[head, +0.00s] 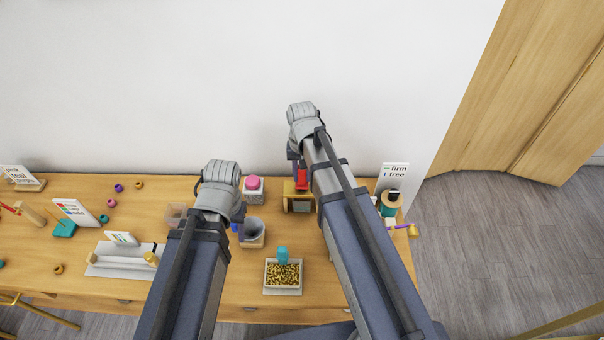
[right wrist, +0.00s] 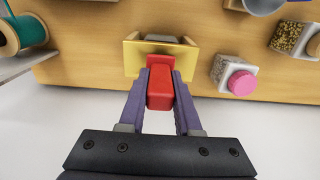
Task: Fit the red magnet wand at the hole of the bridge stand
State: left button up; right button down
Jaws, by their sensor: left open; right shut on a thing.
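The red magnet wand (head: 301,176) is in my right gripper (head: 297,165), which is shut on it above the bridge stand. In the right wrist view the wand (right wrist: 160,88) lies between the two fingers (right wrist: 160,92), its far end overlapping the yellow bridge stand (right wrist: 132,57). The stand (head: 289,202) is partly hidden by my right arm in the head view. I cannot tell whether the wand is in the hole or only in front of it. My left gripper (head: 238,222) is open beside the grey cup, largely hidden by its own wrist.
A grey cup (head: 253,229) stands by the left gripper. A jar with a pink lid (head: 253,190) is left of the stand. A tray of gold beads (head: 283,275) is at the front. A teal spool (head: 389,203) stands at the right end. The wall is close behind.

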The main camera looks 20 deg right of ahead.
jog(key=shift+f+b, duration=0.8)
jog(key=shift+f, duration=0.1)
jog(key=c, duration=0.5)
grip_release()
jog(key=shift+r, duration=0.15)
notch_tip(320, 180, up, 8)
jog(key=p, duration=0.8)
jog(key=shift+f, duration=0.2)
jog(key=shift+f, duration=0.1)
